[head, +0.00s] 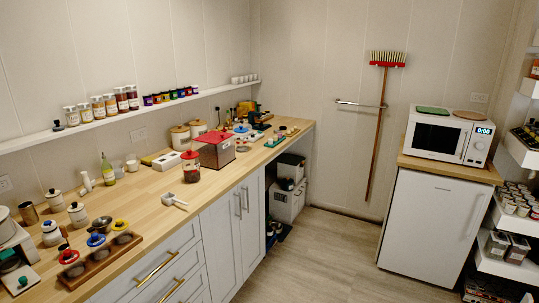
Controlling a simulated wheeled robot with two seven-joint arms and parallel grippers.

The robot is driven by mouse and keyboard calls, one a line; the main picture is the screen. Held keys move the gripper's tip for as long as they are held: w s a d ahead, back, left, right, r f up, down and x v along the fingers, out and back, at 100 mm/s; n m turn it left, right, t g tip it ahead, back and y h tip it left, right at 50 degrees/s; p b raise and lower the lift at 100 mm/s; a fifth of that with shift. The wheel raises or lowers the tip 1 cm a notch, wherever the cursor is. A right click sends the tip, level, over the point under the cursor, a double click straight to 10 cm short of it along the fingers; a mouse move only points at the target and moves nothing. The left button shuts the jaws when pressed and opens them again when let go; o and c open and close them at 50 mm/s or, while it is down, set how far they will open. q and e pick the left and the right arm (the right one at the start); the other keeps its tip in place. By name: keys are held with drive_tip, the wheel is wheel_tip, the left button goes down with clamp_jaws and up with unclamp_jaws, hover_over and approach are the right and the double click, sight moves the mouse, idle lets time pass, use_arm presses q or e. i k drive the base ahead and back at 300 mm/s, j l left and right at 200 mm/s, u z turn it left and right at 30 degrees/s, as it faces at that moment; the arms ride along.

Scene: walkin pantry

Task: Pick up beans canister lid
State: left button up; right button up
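A clear canister with a red knobbed lid (190,155) stands on the wooden counter (148,205); its body (191,174) shows dark reddish contents. I cannot read a label on it, so I cannot confirm that it is the beans canister. The lid appears to sit on top of the canister. White canisters with wooden-coloured lids (180,135) stand farther back. Smaller white lidded jars (77,214) stand at the near left. Neither of my grippers is in view.
A red-topped box (214,149) stands just behind the canister. A white scoop (173,200) lies in front of it. A microwave (448,137) stands at right. The floor (318,255) is clear.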

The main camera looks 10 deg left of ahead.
sight(190, 154)
drive_tip(key=i, duration=0.9)
drive_tip(key=i+l+u, duration=0.15)
drive_tip(key=i, duration=0.75)
